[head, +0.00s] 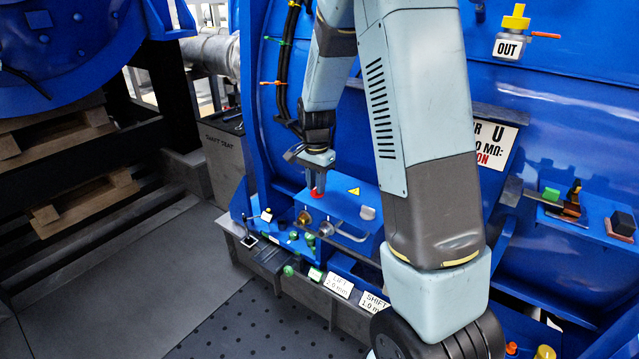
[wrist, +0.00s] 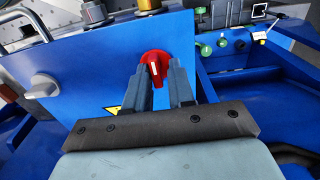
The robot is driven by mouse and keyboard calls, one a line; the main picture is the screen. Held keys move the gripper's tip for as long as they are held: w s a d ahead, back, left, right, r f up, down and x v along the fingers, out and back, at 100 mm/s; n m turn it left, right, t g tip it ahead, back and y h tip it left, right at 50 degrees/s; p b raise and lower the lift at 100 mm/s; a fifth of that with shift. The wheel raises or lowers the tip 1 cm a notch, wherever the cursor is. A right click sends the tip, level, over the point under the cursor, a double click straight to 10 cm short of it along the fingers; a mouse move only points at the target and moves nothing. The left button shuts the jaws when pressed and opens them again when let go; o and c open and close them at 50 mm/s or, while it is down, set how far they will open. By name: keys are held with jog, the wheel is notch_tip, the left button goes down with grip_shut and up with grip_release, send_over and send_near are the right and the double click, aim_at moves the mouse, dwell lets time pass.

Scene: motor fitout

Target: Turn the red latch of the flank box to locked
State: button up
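The flank box is a blue box (head: 345,209) low on the big blue housing; its blue panel (wrist: 75,75) fills the left of the wrist view. The red latch (wrist: 155,68) is a knob with a pale mark, near the panel's right edge. It also shows in the head view (head: 317,192), partly covered by my gripper. My gripper (wrist: 158,72) reaches down to the latch (head: 318,186), with one grey finger on each side of it. The fingers stand apart by about the latch's width. Whether both press on it is hidden. No lock marking is legible.
A grey knob (wrist: 42,87) and a yellow warning triangle (wrist: 113,110) are on the same panel. A bent metal handle (head: 350,236) and round fittings (head: 304,217) sit in front of the box. Green knobs (head: 310,240) and labelled plates (head: 340,286) line the lower edge.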

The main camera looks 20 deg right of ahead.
jog(key=shift+o, duration=1.1)
jog(key=shift+d, duration=0.1)
notch_tip(320, 180, up, 14)
jog(key=shift+f, duration=0.2)
